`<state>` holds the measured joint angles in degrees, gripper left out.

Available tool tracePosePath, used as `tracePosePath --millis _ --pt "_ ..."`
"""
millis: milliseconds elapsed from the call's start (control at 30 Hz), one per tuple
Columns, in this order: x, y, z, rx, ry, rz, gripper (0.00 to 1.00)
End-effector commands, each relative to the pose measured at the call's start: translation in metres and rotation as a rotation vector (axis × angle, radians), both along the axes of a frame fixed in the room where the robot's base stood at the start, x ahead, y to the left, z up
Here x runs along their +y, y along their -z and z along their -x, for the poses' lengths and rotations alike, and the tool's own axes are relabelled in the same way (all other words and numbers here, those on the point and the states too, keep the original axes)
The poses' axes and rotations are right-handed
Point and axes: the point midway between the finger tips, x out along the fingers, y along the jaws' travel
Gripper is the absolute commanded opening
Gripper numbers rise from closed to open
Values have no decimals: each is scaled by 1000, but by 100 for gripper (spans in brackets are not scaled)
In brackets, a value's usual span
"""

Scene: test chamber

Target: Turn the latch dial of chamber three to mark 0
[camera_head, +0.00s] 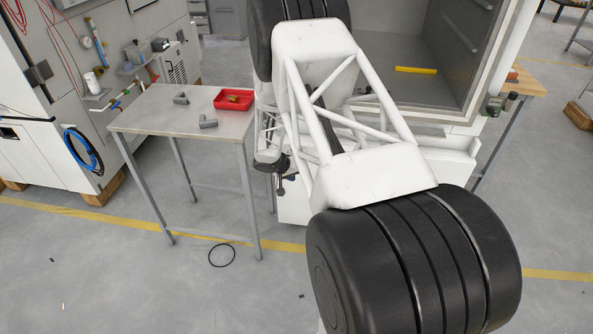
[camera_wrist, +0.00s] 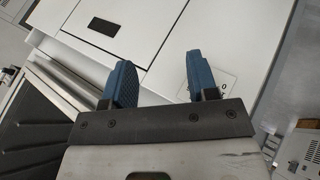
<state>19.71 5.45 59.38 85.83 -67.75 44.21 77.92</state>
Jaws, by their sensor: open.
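In the wrist view my gripper (camera_wrist: 158,62) is open, with two blue ribbed fingers spread apart and nothing between them. The fingers stand in front of a white cabinet front (camera_wrist: 215,35). A small marked plate (camera_wrist: 222,84) with dark signs, one like a 0, lies just right of the right finger and is partly hidden by it. I cannot make out the latch dial or its pointer. In the head view a chamber (camera_head: 385,60) stands open behind my arm, which hides much of its front. I cannot read a chamber number.
A metal table (camera_head: 150,122) left of my arm carries a red tray (camera_head: 234,100) and grey fittings (camera_head: 208,123). A yellow bar (camera_head: 416,70) lies inside the chamber. A black ring (camera_head: 222,255) lies on the floor. Another cabinet (camera_head: 60,150) with a blue hose stands at left.

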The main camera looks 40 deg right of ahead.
Motion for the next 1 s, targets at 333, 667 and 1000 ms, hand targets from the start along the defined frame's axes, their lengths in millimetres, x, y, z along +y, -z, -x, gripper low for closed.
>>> tracePosePath --millis 333,667,1000 --pt "5 -2 9 -1 -1 1 54" --pt "5 -1 9 -1 -2 -2 56" --pt "26 33 1 -43 -48 -167 56"
